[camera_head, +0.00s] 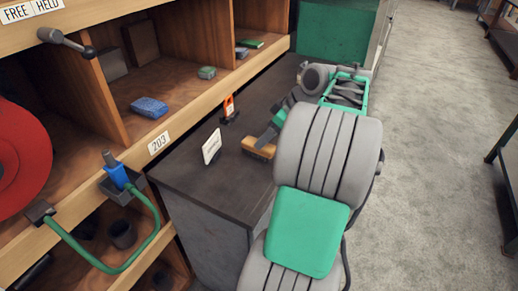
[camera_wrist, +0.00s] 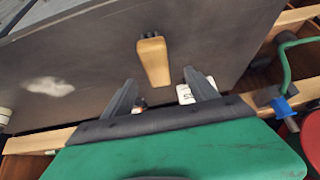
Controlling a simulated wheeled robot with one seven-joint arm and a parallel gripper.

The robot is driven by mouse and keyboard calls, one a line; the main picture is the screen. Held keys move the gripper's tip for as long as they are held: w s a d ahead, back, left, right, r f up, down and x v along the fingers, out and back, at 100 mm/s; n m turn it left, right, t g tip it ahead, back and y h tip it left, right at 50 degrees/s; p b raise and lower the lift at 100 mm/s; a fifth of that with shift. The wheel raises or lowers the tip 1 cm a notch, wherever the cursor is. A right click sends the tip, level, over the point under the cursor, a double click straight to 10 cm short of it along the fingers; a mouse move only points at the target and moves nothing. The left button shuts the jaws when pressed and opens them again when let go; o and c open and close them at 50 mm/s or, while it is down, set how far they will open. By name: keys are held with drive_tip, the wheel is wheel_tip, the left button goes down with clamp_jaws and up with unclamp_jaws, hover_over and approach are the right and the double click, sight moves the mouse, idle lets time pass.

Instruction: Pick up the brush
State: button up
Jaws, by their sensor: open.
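The brush (camera_head: 258,148) has a tan wooden-looking body and lies on a dark counter (camera_head: 185,180). In the wrist view the brush (camera_wrist: 153,62) shows as a tan block with small dark parts at its top end. In the wrist view my gripper (camera_wrist: 160,78) is open, with one dark finger on each side of the brush's lower end. The jaws are empty. I cannot tell how far the fingertips are above the counter or whether they touch the brush.
A white card (camera_head: 211,147) and an orange and black item (camera_head: 229,108) stand on the counter near the brush. A wooden shelf unit (camera_head: 185,112) with a blue sponge-like block (camera_head: 149,107) runs along the left. Open floor (camera_head: 430,140) lies to the right.

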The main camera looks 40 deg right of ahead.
drive_tip(key=shift+s+d+f, duration=0.2)
drive_tip(key=shift+d+f, duration=0.05)
drive_tip(key=shift+d, duration=0.25)
drive_tip(key=x, duration=0.7)
drive_tip(key=shift+w+a, duration=0.15)
drive_tip(key=shift+w, duration=0.05)
drive_tip(key=shift+c, duration=0.6)
clamp_jaws()
